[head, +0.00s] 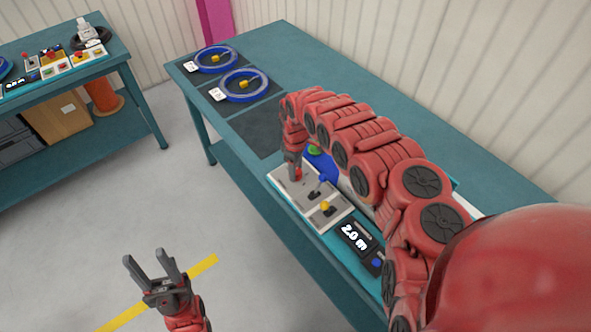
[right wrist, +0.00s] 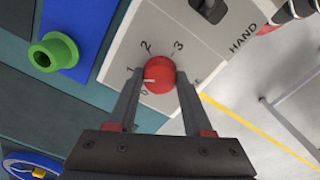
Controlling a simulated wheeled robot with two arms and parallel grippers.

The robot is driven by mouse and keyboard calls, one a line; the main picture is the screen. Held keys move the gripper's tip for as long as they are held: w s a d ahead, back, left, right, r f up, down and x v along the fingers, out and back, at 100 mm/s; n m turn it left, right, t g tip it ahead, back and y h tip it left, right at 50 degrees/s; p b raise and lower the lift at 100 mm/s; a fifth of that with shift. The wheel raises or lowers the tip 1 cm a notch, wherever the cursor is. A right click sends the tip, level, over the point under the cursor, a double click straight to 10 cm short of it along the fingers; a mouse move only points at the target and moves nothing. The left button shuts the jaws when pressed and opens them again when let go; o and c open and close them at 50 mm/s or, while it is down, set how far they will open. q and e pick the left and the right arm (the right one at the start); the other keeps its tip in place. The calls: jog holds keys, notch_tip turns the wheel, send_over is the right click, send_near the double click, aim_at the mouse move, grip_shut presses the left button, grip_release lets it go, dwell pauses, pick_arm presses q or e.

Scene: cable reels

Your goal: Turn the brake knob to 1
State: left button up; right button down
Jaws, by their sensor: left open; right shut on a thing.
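The brake knob (right wrist: 160,72) is a red round knob with a white pointer mark, on a pale panel (right wrist: 125,48) with printed numbers around it. The pointer faces left, roughly between the 0 and the 1; the exact setting is hard to tell. My right gripper (right wrist: 158,84) is shut on the knob, one finger on each side. In the head view my right gripper (head: 296,175) reaches down to the panel's far left end, largely hiding the knob. My left gripper (head: 150,265) is open and empty above the floor, away from the table.
A display (head: 355,236) reads 2.0 m. A green cylinder (right wrist: 52,52) sits on a blue part beside the panel. Blue reels (head: 245,85) lie at the table's far end.

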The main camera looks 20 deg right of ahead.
dwell(0.3)
jog(key=shift+c, duration=1.6)
grip_release()
notch_tip(320, 180, up, 8)
jog(key=shift+r+b, duration=0.1)
jog(key=shift+b, duration=0.8)
notch_tip(320, 180, up, 9)
jog(key=p, duration=0.1)
jog(key=shift+p, duration=0.3)
